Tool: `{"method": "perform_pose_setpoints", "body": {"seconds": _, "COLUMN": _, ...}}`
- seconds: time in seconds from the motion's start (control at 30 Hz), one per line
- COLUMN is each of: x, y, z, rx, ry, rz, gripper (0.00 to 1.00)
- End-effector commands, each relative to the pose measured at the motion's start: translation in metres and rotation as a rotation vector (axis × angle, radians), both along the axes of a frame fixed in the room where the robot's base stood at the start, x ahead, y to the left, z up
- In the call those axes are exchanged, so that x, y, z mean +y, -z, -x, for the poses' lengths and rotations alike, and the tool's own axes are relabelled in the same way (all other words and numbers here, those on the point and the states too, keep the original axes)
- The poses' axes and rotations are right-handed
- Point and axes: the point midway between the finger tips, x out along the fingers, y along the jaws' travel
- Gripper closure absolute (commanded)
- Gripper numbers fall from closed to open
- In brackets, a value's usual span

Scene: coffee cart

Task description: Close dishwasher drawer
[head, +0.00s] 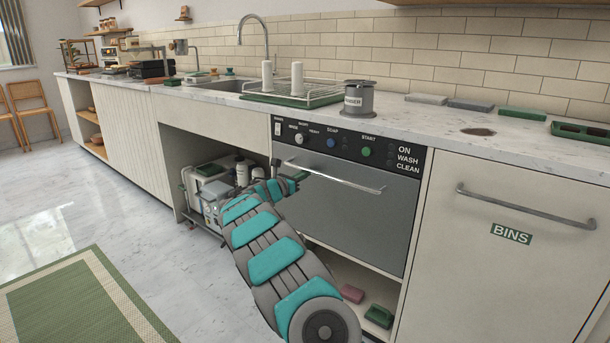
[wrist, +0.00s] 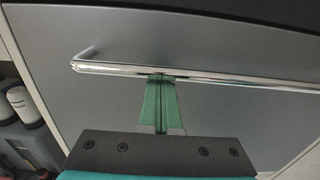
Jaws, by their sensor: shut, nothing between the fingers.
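The dishwasher drawer (head: 350,213) has a grey steel front with a chrome bar handle (head: 350,183), under a black control panel. In the head view its front looks about flush with the panel above, and I see no clear gap. My gripper (head: 300,177) is at the left end of the handle. In the wrist view its green fingers (wrist: 161,82) are together with nothing between them. Their tips meet the underside of the bar (wrist: 215,77) in the picture; I cannot tell whether they touch it. The drawer front (wrist: 225,115) fills most of that view.
An open bay left of the dishwasher holds a machine (head: 208,190) and white bottles. Below the drawer, a shelf holds a pink block (head: 352,293) and a green block (head: 379,316). The BINS door (head: 515,265) is shut at right. Floor at left is clear around a green rug (head: 75,310).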

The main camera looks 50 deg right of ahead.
Motion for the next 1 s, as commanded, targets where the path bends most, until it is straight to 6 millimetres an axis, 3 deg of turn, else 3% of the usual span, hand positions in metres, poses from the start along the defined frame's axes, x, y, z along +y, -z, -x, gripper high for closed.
{"method": "perform_pose_setpoints", "body": {"seconds": 0.6, "x": 0.121, "y": 0.001, "z": 0.004, "rx": 0.003, "ry": -0.010, "rz": 0.003, "gripper": 1.00}}
{"method": "perform_pose_setpoints", "body": {"seconds": 0.8, "x": 0.141, "y": 0.001, "z": 0.005, "rx": 0.002, "ry": -0.011, "rz": 0.001, "gripper": 1.00}}
{"method": "perform_pose_setpoints", "body": {"seconds": 1.0, "x": 0.144, "y": 0.001, "z": 0.006, "rx": 0.002, "ry": -0.009, "rz": 0.001, "gripper": 1.00}}
